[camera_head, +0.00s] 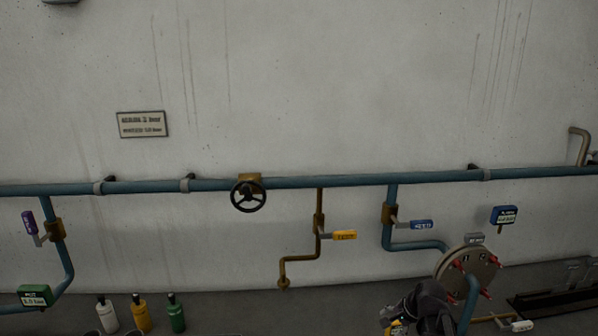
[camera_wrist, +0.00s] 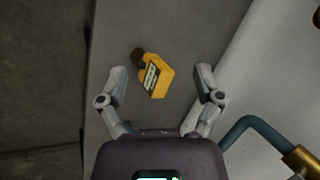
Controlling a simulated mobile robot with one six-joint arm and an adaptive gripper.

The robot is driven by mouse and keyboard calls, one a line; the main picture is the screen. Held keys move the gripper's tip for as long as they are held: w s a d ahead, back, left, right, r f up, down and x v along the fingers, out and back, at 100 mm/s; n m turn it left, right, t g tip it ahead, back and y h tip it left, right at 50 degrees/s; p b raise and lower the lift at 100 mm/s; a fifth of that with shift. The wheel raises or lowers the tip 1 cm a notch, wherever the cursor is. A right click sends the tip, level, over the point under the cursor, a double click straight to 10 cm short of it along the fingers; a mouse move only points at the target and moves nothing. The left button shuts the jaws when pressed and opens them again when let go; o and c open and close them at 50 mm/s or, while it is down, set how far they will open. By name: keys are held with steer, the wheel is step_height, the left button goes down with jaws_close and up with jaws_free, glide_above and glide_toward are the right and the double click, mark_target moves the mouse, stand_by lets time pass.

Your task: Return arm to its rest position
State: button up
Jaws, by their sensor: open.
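My gripper (camera_wrist: 161,72) is open in the wrist view, its two grey fingers spread wide with nothing held. A yellow bottle (camera_wrist: 156,80) with a dark cap and a label shows between the fingers in the picture, apart from both; its distance beyond them is hard to judge. In the head view, part of my dark arm (camera_head: 428,308) shows at the bottom edge, right of centre, in front of the blue piping. The fingers cannot be made out there. A small yellow patch beside the arm is too small to identify.
A blue pipe (camera_head: 330,182) runs along the wall with a black handwheel (camera_head: 248,196) and several lever valves. A round flange (camera_head: 468,272) with red fittings stands close to my arm. White, yellow and green bottles (camera_head: 177,314) stand at lower left.

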steer(key=s+a+f+n+g+h, duration=0.2)
steer(key=s+a+n+g+h, duration=0.1)
steer(key=s+a+n, duration=0.6)
steer(key=s+n+g, duration=0.1)
steer(key=n, duration=0.1)
steer(key=shift+s+n+h, duration=0.3)
steer(key=shift+s, duration=0.1)
steer(key=shift+a, duration=0.1)
stand_by(1.1)
